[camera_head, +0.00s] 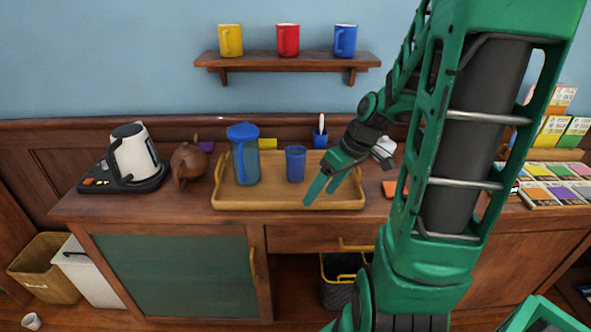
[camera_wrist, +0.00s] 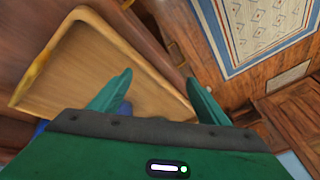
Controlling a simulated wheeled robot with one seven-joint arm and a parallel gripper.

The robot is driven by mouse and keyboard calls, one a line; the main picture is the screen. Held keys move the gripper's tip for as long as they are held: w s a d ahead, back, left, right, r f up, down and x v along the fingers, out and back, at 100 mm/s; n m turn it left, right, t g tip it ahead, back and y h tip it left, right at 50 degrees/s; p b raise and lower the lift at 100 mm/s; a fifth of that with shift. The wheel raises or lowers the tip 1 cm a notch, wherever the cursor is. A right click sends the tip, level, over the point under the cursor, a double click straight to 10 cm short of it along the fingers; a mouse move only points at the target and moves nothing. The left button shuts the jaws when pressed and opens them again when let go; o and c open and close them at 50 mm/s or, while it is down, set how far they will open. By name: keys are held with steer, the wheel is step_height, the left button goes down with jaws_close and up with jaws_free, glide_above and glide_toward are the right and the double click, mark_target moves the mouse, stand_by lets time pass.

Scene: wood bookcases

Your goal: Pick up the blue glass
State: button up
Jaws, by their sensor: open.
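The blue glass (camera_head: 295,164) stands upright on the wooden tray (camera_head: 240,205), right of a blue lidded pitcher (camera_head: 243,155). My gripper (camera_head: 322,188) is open and empty, above the tray's front right part, a little right of the glass and apart from it in the picture. In the wrist view my open fingers (camera_wrist: 158,92) point over the tray (camera_wrist: 85,75) and its edge. A small blue patch shows behind the left finger there; I cannot tell whether it is the glass.
Left of the tray are a brown teapot (camera_head: 187,163) and a white kettle (camera_head: 133,152) on its base. A blue cup with a white utensil (camera_head: 320,137) stands behind the tray. Seed-packet-like cards (camera_head: 550,185) lie at right. A shelf (camera_head: 290,60) with yellow, red and blue mugs hangs above.

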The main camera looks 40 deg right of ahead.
mark_target(304, 165)
steer(key=w+d+t, duration=0.1)
steer(key=w, duration=0.1)
steer(key=w+d+f+n+t+y, duration=0.1)
steer(key=w, duration=0.1)
steer(key=w+d+n+t+y, duration=0.1)
steer(key=w, duration=0.2)
steer(key=shift+f+t, duration=0.15)
steer(key=shift+t, duration=0.15)
steer(key=w+d+t, duration=0.2)
steer(key=w+d+n+t+y, duration=0.1)
steer(key=shift+w+d+r, duration=0.15)
steer(key=shift+w+r, duration=0.1)
steer(key=shift+r, duration=0.1)
steer(key=shift+w+f+n+t, duration=0.1)
steer(key=shift+w+n+t, duration=0.25)
steer(key=shift+t, duration=0.35)
steer(key=shift+w+a+f+y, duration=0.1)
steer(key=shift+w+a+y, duration=0.2)
steer(key=shift+w, duration=0.2)
steer(key=x, duration=1)
steer(key=shift+w+d+f, duration=0.1)
steer(key=shift+d+f, duration=0.05)
steer(key=shift+d, duration=0.05)
steer(key=c, duration=1.3)
